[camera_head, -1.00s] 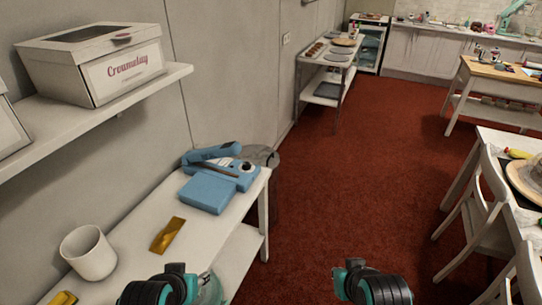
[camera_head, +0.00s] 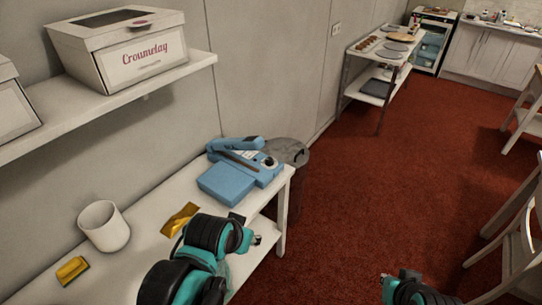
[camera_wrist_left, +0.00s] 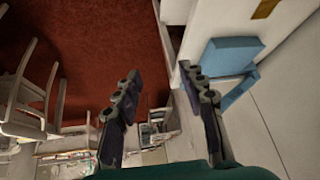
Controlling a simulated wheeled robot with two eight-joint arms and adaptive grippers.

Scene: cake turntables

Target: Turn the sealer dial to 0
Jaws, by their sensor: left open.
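The blue sealer (camera_head: 228,183) sits at the far end of the white side table, with its long arm at the back. Its small dark round dial (camera_head: 269,162) is on the right side of its top; I cannot read its setting. My left gripper (camera_head: 254,239) is over the table's front edge, nearer to me than the sealer and apart from it. In the left wrist view its two fingers (camera_wrist_left: 162,100) are spread and empty, and the blue sealer (camera_wrist_left: 232,52) shows beyond the right finger. My right gripper (camera_head: 408,288) is at the bottom edge, its fingers not clear.
A white cup (camera_head: 104,227), a gold packet (camera_head: 180,219) and a yellow item (camera_head: 72,270) are on the table (camera_head: 150,262). A grey bin (camera_head: 290,152) stands behind its far end. A shelf with a cake box (camera_head: 118,47) hangs above. Red floor (camera_head: 370,190) is open at right.

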